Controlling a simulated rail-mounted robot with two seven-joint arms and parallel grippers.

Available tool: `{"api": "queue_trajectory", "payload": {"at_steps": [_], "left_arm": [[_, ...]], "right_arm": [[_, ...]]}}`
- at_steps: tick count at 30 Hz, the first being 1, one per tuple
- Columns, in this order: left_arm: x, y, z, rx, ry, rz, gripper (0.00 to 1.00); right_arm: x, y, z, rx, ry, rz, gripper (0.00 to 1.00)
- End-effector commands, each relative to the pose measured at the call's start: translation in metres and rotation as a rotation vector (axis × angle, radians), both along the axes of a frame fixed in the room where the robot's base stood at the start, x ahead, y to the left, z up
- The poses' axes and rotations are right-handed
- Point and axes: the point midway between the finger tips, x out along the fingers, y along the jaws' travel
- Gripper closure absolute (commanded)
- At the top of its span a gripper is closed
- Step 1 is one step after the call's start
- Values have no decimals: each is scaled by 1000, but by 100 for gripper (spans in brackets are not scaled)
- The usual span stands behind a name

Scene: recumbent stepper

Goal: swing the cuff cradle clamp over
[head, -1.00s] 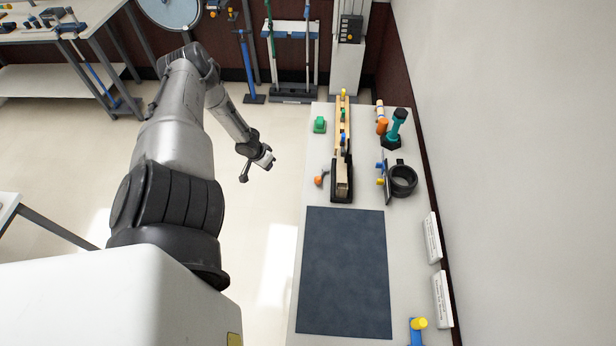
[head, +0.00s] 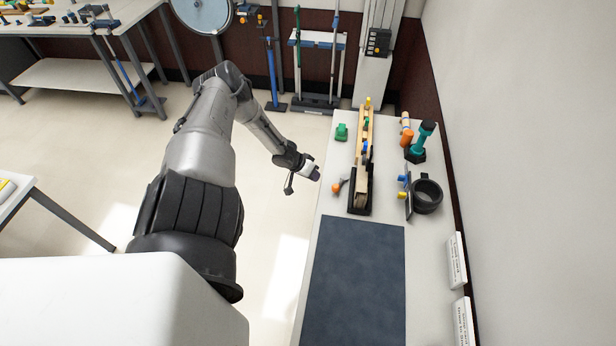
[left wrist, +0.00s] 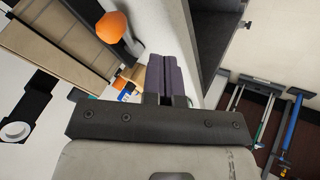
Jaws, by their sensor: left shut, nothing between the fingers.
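An orange-knobbed lever (head: 337,187), which looks like the clamp handle, sits on the left side of a black cradle (head: 352,208) on the long white bench. The cradle holds a long wooden piece (head: 362,185). In the left wrist view the orange knob (left wrist: 112,27) shows large, up and left of my fingertips, apart from them. My left gripper (head: 315,174) is at the bench's left edge, a short way left of and beyond the knob. Its dark fingers (left wrist: 165,57) are pressed together with nothing between them. My right gripper is not in view.
A black ring-shaped cuff (head: 427,196) with an upright plate stands right of the cradle. A dark blue mat (head: 357,285) covers the near bench. The wall closes the right side.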

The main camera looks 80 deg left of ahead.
Motion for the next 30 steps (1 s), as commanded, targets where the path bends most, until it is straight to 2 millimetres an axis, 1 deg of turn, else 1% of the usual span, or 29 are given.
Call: {"api": "queue_trajectory", "payload": {"at_steps": [1,4,5,6,9,15,20,28,30], "left_arm": [[5,0,-11,1,-3,-1,100],[13,0,-20,1,-2,0,100],[16,-4,-14,-2,-4,1,100],[20,-8,-13,-3,-3,2,100],[29,-15,-12,-2,-3,1,100],[39,-22,-13,-1,0,1,100],[42,-24,-13,1,1,0,100],[42,-24,-13,0,1,0,100],[41,-24,-12,0,1,2,100]], "right_arm": [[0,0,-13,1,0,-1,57],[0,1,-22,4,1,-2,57],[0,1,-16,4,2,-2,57],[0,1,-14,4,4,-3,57],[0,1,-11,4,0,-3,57],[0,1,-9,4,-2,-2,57],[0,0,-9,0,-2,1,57],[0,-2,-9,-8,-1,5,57],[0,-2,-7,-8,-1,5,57]]}}
